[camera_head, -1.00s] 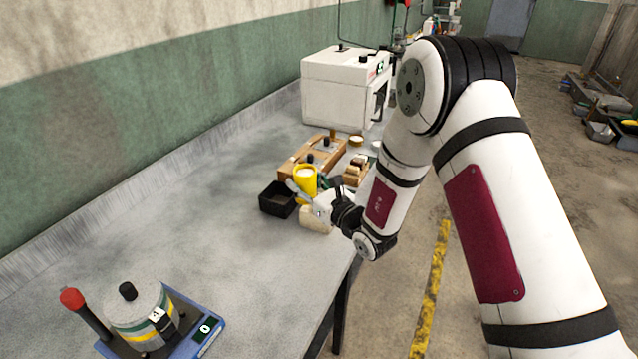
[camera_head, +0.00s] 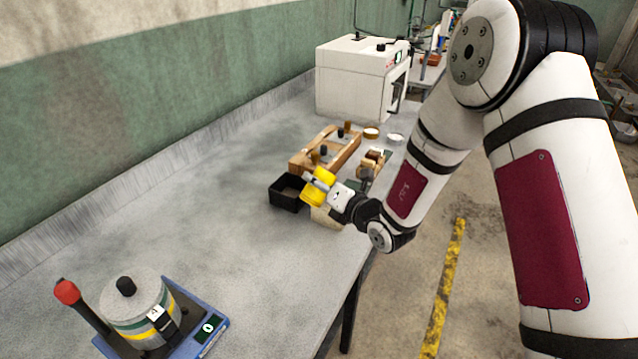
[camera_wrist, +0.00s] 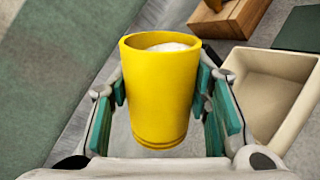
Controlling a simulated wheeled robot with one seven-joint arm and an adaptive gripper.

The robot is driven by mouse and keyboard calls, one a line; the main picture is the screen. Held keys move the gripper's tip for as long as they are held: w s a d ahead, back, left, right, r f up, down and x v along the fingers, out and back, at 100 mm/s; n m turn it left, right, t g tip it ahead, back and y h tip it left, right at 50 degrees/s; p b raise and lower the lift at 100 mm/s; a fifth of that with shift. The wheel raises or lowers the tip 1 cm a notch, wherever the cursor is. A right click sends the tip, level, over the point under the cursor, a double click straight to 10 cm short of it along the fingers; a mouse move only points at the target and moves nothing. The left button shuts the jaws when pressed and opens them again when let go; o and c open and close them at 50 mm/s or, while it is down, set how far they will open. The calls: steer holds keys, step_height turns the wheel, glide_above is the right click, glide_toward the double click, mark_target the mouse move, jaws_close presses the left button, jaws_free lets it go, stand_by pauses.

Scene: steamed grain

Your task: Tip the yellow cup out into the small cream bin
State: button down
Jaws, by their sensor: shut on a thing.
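My gripper (camera_head: 320,182) is shut on the yellow cup (camera_head: 311,196), with one pad on each side of it in the wrist view. In the head view the cup is tilted and partly covered by a finger. White contents show inside the mouth of the cup (camera_wrist: 160,88) in the wrist view. The small cream bin (camera_head: 326,219) stands on the bench just below my gripper, partly hidden by it. In the wrist view the bin (camera_wrist: 281,62) is to the right of the cup, and the part of its inside in view looks empty.
A black open box (camera_head: 286,203) stands left of the cup. A wooden rack (camera_head: 312,160) and small wooden blocks (camera_head: 374,158) are behind. A white oven-like machine (camera_head: 345,84) stands further back. A blue scale (camera_head: 206,325) carries a canister (camera_head: 137,305) at front left. The bench between is clear.

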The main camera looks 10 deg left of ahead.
mark_target(327, 173)
steer(key=m+b, duration=0.1)
steer(key=w+f+m+g+b, duration=0.1)
steer(key=m, duration=0.1)
steer(key=shift+d+m, duration=0.3)
steer(key=shift+d, duration=0.05)
steer(key=shift+w+d+r+m+g+y, duration=0.15)
steer(key=shift+r+m+g+y, duration=0.25)
steer(key=shift+m, duration=0.3)
steer(key=m, duration=0.1)
steer(key=r+m+g, duration=0.1)
steer(key=shift+w+d+m+y+b, duration=0.15)
steer(key=shift+w+m+y+b, duration=0.15)
steer(key=shift+m+b, duration=0.1)
steer(key=shift+w+d+r+m+g+y+p, duration=0.1)
steer(key=shift+d+r+m+g+y+p, duration=0.1)
steer(key=shift+r+m+p, duration=0.15)
steer(key=shift+d+r+m+g+y+p, duration=0.1)
steer(key=shift+r+m+g+p, duration=0.15)
steer(key=shift+m+p, duration=0.2)
steer(key=shift+a, duration=0.1)
